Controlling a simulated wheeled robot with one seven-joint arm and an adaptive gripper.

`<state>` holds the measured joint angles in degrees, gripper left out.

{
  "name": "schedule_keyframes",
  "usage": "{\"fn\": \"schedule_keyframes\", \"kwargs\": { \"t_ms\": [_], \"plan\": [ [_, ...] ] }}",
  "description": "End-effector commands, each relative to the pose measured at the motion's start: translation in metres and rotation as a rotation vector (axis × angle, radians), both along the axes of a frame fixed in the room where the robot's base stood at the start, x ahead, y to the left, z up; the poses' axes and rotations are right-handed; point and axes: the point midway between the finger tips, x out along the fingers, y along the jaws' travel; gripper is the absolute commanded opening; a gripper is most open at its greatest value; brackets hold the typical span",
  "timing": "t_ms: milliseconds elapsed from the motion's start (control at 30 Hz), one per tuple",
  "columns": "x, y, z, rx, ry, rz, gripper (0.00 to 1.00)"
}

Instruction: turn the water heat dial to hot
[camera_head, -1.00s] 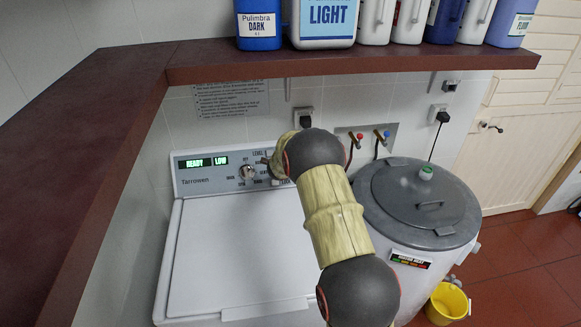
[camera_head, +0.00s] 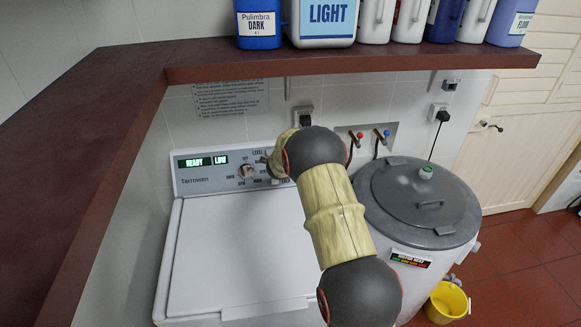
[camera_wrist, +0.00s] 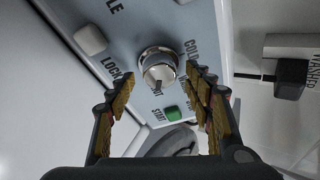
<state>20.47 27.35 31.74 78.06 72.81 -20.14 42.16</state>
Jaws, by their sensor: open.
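The water heat dial (camera_wrist: 158,68) is a round silver knob on the washer's grey-blue panel in the wrist view. COLD is printed to its upper right, and a small partly hidden label lies just below it. The exact pointer setting is hard to read. My gripper (camera_wrist: 159,82) is open, with one ridged finger on each side of the dial's lower part. I cannot tell whether either finger touches it. In the head view my arm reaches the right end of the washer's panel (camera_head: 205,178) and hides this dial.
Another dial (camera_head: 247,171) sits left of my gripper, beside the READY and LOW displays. A green START button (camera_wrist: 173,114) and a pale LOCK button (camera_wrist: 90,39) flank the water heat dial. A brown shelf (camera_head: 350,67) with bottles hangs above; a lidded grey tub (camera_head: 400,200) stands right.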

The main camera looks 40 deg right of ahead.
Motion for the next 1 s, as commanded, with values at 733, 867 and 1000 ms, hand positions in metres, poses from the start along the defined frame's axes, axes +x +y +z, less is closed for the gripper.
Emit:
{"fn": "schedule_keyframes", "kwargs": {
  "t_ms": [733, 867, 1000],
  "plan": [
    [-0.060, 0.061, 0.067, 0.000, 0.000, 0.000, 0.52],
    [-0.061, 0.062, 0.068, 0.001, 0.001, 0.000, 0.52],
    [-0.061, 0.062, 0.068, 0.001, 0.001, 0.000, 0.52]
  ]
}}
